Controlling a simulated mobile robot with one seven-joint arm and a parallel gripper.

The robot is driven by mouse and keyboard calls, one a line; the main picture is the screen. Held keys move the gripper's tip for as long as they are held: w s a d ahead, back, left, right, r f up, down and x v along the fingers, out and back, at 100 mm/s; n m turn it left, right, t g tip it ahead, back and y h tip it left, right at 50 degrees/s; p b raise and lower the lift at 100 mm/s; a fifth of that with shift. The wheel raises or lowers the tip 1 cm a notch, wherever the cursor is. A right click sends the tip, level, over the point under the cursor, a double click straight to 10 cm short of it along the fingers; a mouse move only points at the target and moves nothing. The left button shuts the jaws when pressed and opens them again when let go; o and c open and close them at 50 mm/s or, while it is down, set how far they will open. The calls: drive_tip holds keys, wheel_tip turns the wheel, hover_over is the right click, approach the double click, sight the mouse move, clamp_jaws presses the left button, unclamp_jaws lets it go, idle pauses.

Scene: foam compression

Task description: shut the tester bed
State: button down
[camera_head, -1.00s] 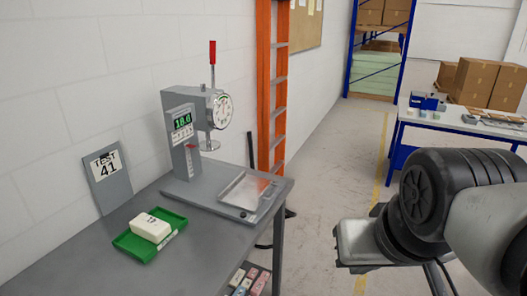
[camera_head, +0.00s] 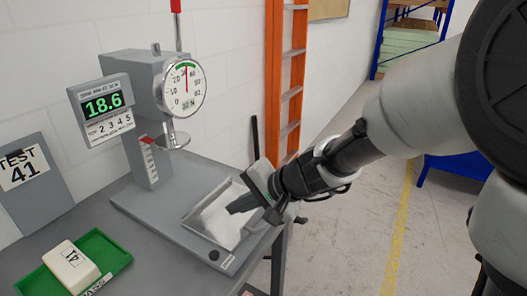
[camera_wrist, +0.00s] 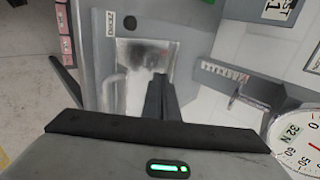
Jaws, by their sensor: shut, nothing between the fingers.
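The tester (camera_head: 135,85) stands on the grey bench, with a green digital display, a round dial and a red-topped lever. Its bed (camera_head: 205,222), a shiny metal plate with a raised rim, lies on the base out to the right of the round press plate (camera_head: 174,139). The bed also shows in the wrist view (camera_wrist: 135,92), below my fingers. My gripper (camera_head: 234,208) is shut and empty, reaching in from the right over the bed. Its fingers (camera_wrist: 159,80) point down at the bed in the wrist view. I cannot tell whether they touch it.
A green tray (camera_head: 115,257) holding a white block (camera_head: 71,268) marked 41 sits at the front left. A TEST 41 sign (camera_head: 30,178) leans on the wall. An orange ladder (camera_head: 287,80) stands behind the bench's right end.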

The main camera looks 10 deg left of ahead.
drive_tip(key=b, duration=0.2)
approach(197, 212)
wheel_tip(197, 212, down, 4)
drive_tip(key=shift+r, duration=0.1)
drive_tip(key=a, duration=0.1)
drive_tip(key=w+a+p, duration=0.1)
drive_tip(key=a, duration=0.1)
drive_tip(key=shift+w+p, duration=0.15)
drive_tip(key=shift+p, duration=0.15)
drive_tip(key=shift+w+a, duration=0.2)
drive_tip(key=shift+a, duration=0.15)
drive_tip(key=w+a+p, duration=0.1)
drive_tip(key=a, duration=0.3)
drive_tip(key=w+a+p, duration=0.2)
drive_tip(key=a, duration=0.3)
drive_tip(key=w+a+p, duration=0.2)
drive_tip(key=a, duration=0.2)
drive_tip(key=shift+w+a+r, duration=0.15)
drive_tip(key=shift+w, duration=0.05)
drive_tip(key=shift+w+a, duration=0.15)
drive_tip(key=shift+a, duration=0.1)
